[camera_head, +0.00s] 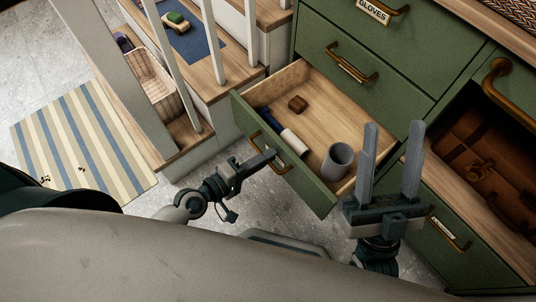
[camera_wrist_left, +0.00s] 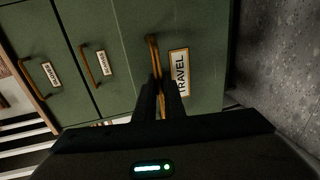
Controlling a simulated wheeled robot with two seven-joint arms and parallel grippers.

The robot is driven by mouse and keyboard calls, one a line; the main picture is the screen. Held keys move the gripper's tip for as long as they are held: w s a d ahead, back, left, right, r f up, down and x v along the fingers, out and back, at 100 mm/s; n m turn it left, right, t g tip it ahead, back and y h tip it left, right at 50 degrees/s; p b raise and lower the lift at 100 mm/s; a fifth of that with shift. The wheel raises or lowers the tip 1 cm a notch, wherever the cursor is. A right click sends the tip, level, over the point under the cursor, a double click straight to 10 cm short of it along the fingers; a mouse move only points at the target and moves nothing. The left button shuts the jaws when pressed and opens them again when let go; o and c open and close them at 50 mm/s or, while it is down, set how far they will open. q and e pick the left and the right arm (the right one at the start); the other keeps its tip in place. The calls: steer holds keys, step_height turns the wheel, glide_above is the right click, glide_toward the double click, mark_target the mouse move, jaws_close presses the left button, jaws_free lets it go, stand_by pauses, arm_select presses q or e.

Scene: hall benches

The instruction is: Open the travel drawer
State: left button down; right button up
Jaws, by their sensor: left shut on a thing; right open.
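The travel drawer (camera_head: 322,200) is green with a wooden inside and stands pulled out from the cabinet in the head view. Its TRAVEL label (camera_wrist_left: 179,82) shows in the left wrist view beside a brass handle (camera_wrist_left: 152,50). My left gripper (camera_head: 270,157) is shut on that handle at the drawer's front; its dark fingers (camera_wrist_left: 160,98) also show in the wrist view. Inside the drawer are a grey cup (camera_head: 337,161), a small brown block (camera_head: 298,104) and a blue and white cylinder (camera_head: 291,142). My right gripper (camera_head: 392,135) is open, fingers upward, at the drawer's right side.
A closed drawer (camera_head: 330,58) sits above, below one labelled GLOVES (camera_head: 374,10). At right, an open compartment holds a brown leather bag (camera_head: 480,150), above another green drawer (camera_head: 430,236).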

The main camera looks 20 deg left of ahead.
arm_select(q)
steer(key=c, duration=1.8)
jaws_free()
steer(key=shift+c, duration=0.2)
arm_select(e)
steer(key=shift+f, duration=0.1)
